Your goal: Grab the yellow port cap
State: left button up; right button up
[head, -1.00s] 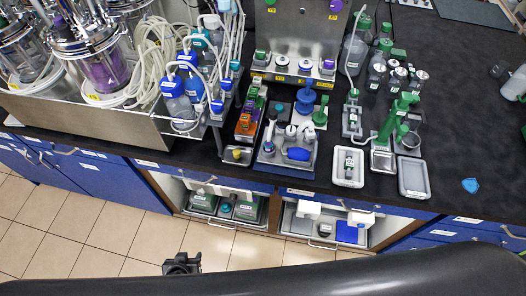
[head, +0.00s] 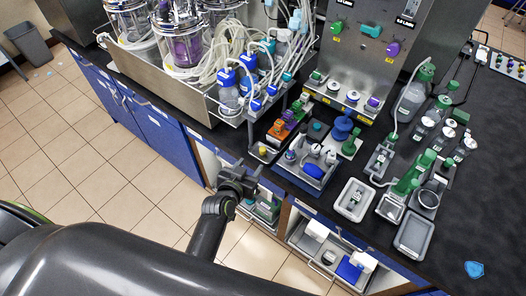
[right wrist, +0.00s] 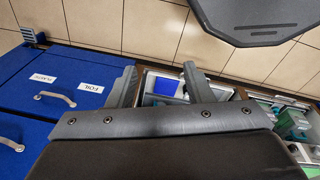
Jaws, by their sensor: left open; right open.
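The small yellow cap (head: 263,151) sits on a small grey block at the front edge of the dark bench, left of the tool tray, in the head view. My left gripper (head: 240,177) is in front of the bench edge, below and left of the yellow cap in the picture. It is open and empty, and apart from the cap. My right gripper (right wrist: 158,85) shows in the right wrist view with its two fingers spread and nothing between them. The yellow cap does not show in that view.
Open cabinet shelves (head: 328,258) lie below the bench. The floor (head: 90,165) in front is clear.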

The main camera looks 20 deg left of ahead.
aim_at(262, 151)
pick_arm(q)
jog(key=b+x, duration=0.2)
jog(key=x, duration=0.1)
jog(key=b+x, duration=0.2)
jog(key=x, duration=0.2)
jog(key=f+b+x, duration=0.1)
jog(key=b+x, duration=0.1)
jog(key=x, duration=0.1)
jog(key=shift+a+f, duration=0.1)
jog(key=shift+w+b, duration=0.35)
jog(key=shift+w, duration=0.2)
pick_arm(e)
notch_tip(262, 151, down, 7)
jog(key=shift+d+f, duration=0.15)
jog(key=shift+d, duration=0.25)
pick_arm(q)
grip_shut()
pick_arm(e)
jog(key=shift+s+d, duration=0.1)
jog(key=shift+d, duration=0.3)
jog(key=shift+f, duration=0.15)
